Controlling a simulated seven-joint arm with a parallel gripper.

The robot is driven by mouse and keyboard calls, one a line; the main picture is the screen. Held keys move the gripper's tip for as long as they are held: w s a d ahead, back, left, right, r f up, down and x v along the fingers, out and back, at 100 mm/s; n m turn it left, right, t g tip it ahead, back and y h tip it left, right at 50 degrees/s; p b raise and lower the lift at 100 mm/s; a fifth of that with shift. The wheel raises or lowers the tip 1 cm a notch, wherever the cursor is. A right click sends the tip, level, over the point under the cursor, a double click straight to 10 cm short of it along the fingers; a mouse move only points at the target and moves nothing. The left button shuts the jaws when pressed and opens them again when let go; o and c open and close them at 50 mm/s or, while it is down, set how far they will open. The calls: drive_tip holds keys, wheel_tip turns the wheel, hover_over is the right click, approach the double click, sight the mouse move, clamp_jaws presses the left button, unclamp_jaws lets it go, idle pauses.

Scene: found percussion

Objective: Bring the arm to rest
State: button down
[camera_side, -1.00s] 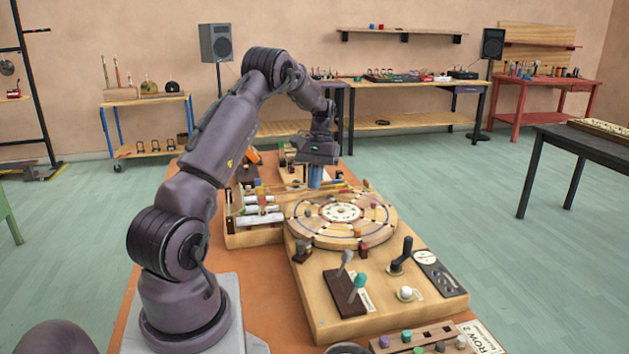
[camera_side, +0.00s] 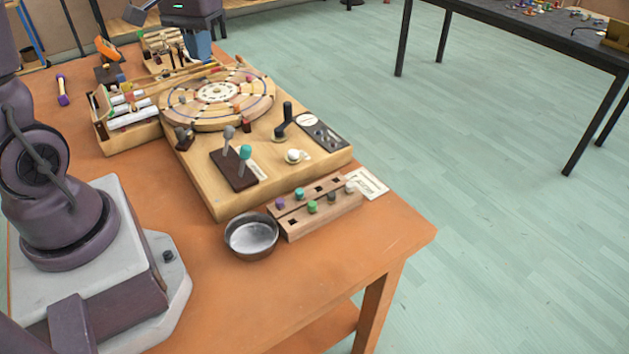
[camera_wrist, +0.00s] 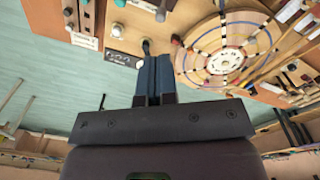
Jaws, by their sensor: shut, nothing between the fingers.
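My gripper (camera_side: 198,46) is at the top of the side view, pointing down with its blue fingers shut and empty. It appears above the far side of the round wooden disc (camera_side: 180,112), apart from it. In the wrist view the blue fingers (camera_wrist: 154,62) lie side by side, with the disc (camera_wrist: 222,80) to their right. Most of my upper arm is outside the side view.
The wooden board (camera_side: 208,190) carries levers with grey, teal and black knobs. A metal bowl (camera_side: 252,252) and a peg block (camera_side: 330,217) stand in front. A mallet (camera_side: 63,98) lies at left. The orange tabletop's right front corner (camera_side: 400,245) is clear.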

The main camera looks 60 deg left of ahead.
drive_tip(key=s+d+r+m+t, duration=0.2)
drive_tip(key=s+d+r+m, duration=0.1)
drive_tip(key=d, duration=0.5)
drive_tip(key=s+d+r+m+t, duration=0.3)
drive_tip(key=s+d, duration=0.2)
drive_tip(key=d, duration=0.3)
drive_tip(key=shift+d+r+m, duration=0.3)
drive_tip(key=shift+d, duration=0.05)
